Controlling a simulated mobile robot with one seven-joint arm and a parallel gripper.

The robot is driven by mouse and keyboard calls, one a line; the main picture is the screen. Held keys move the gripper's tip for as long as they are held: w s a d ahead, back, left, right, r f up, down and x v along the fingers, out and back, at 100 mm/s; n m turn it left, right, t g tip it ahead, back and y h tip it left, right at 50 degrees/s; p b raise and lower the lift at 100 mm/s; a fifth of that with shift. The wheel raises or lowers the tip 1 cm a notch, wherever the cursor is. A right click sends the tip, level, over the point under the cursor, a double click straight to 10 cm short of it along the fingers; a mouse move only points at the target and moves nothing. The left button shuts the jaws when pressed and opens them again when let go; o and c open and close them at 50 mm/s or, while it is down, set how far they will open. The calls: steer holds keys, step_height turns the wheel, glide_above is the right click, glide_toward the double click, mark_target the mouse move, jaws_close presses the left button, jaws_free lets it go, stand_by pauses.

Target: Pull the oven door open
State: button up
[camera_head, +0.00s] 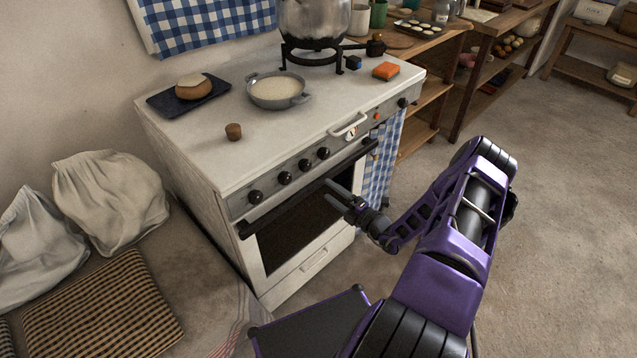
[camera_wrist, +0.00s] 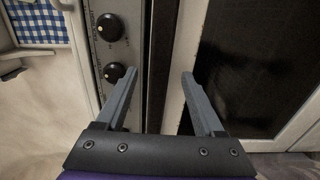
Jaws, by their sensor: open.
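The white stove's oven door (camera_head: 330,238) has a dark glass window and appears closed. Its dark bar handle (camera_head: 281,205) runs along the top edge below the knobs. My gripper (camera_head: 330,191) is open in front of the door, near the middle of the handle. In the wrist view my gripper (camera_wrist: 160,74) has its fingers apart, and the handle (camera_wrist: 160,45) runs upright in the picture between them. I cannot tell whether either finger touches it. The oven door (camera_wrist: 255,65) fills the right side there.
Black knobs (camera_head: 284,178) line the panel above the handle. A blue checked cloth (camera_head: 384,155) hangs at the handle's right end. A pan (camera_head: 277,90), a big pot (camera_head: 314,22) and an orange sponge (camera_head: 386,70) are on top. White sacks (camera_head: 108,195) lie left of the stove.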

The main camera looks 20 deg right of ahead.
mark_target(321, 184)
steer(key=x, duration=0.6)
steer(key=shift+w, duration=0.1)
steer(key=shift+c, duration=0.3)
jaws_close()
stand_by(1.0)
